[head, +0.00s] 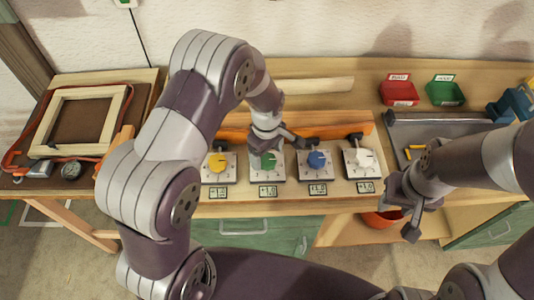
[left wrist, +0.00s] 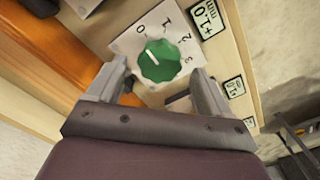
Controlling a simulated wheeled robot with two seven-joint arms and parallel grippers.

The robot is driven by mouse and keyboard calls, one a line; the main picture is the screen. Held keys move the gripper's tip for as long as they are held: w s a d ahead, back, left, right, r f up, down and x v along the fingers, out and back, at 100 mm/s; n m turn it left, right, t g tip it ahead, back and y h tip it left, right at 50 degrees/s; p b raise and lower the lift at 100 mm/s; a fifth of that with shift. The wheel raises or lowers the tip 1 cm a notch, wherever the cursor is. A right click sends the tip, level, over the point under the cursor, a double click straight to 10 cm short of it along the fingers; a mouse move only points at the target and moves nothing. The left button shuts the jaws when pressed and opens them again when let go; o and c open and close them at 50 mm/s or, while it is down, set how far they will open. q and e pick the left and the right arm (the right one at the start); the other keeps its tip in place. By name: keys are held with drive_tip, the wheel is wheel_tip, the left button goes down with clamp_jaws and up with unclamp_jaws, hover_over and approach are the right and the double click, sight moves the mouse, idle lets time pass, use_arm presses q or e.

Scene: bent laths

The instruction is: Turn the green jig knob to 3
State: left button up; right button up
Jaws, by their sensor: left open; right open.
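The green jig knob (head: 269,160) sits on a white dial plate in a row of knobs along the bench front. In the left wrist view the green knob (left wrist: 162,62) shows a white pointer line on the side towards the 0; the plate's 1, 2 and 3 run round clockwise from there. My left gripper (left wrist: 158,82) is open, with one finger to each side of the knob and visible gaps. In the head view my left gripper (head: 268,147) partly covers the knob. My right gripper (head: 409,214) is open and empty at the bench's front edge, right of the white knob.
A yellow knob (head: 217,163) stands left of the green one; a blue knob (head: 317,160) and a white knob (head: 364,158) stand to its right. An orange lath (head: 345,124) runs behind them. Red (head: 399,92) and green (head: 446,93) bins stand at the back right.

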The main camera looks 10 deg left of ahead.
use_arm(q)
drive_tip(key=shift+f, duration=1.1)
drive_tip(key=c, duration=1)
drive_tip(key=shift+c, duration=0.2)
drive_tip(key=shift+m, duration=0.3)
drive_tip(key=m, duration=1.2)
drive_tip(key=shift+m, duration=0.4)
drive_tip(key=m, duration=0.7)
drive_tip(key=shift+d+p, duration=0.1)
drive_tip(key=shift+p, duration=0.2)
drive_tip(key=m, duration=0.6)
drive_tip(key=shift+r, duration=0.1)
drive_tip(key=shift+w+m, duration=0.1)
drive_tip(key=shift+m, duration=0.2)
